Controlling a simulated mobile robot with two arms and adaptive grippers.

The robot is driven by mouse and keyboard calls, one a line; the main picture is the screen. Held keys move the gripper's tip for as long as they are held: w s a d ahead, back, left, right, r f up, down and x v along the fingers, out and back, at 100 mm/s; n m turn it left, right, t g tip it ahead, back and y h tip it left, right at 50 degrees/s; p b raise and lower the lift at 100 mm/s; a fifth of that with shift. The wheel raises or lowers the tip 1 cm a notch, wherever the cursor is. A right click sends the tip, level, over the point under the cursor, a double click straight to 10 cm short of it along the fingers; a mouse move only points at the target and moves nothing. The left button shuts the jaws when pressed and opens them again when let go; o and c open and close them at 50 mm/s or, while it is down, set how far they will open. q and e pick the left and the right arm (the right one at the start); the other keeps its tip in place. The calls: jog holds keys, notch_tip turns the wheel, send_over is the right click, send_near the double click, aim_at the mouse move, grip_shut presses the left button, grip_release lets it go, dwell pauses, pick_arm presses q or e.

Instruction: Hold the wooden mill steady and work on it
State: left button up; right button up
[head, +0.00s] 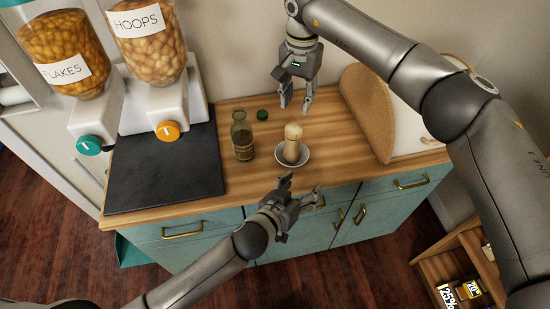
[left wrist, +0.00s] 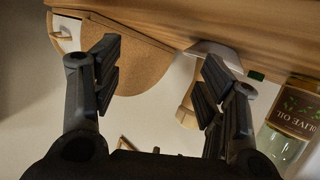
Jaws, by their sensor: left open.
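The pale wooden mill (head: 292,143) stands upright in a small white dish (head: 304,158) on the wooden counter. My left gripper (head: 301,187) is open and empty at the counter's front edge, on the near side of the mill and apart from it. In the left wrist view, which looks upside down, the mill (left wrist: 187,112) and the dish (left wrist: 212,48) show between and behind the open fingers (left wrist: 160,80), partly hidden by one finger. My right gripper (head: 296,107) is open and empty, pointing down just behind the mill, not touching it.
A glass olive oil bottle (head: 242,138) stands left of the mill, with a green cap (head: 262,115) behind it. A dark mat (head: 165,175) and two cereal dispensers (head: 150,45) fill the left. A rounded cork board (head: 368,110) leans at the right. Drawers with handles (head: 411,183) lie below.

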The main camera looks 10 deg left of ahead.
pick_arm(q)
jog(key=m, duration=0.1)
send_near(289, 147)
jog(key=d, duration=0.1)
pick_arm(e)
jog(key=shift+w+a+f, duration=0.1)
jog(key=shift+w+a, duration=0.1)
jog(key=shift+a, duration=0.1)
pick_arm(q)
jog(key=w, duration=0.1)
pick_arm(e)
jog(key=shift+d, duration=0.1)
jog(key=shift+s, duration=0.1)
pick_arm(q)
jog(key=shift+y, duration=0.3)
jog(key=x, duration=1.1)
jog(key=shift+s+f, duration=0.1)
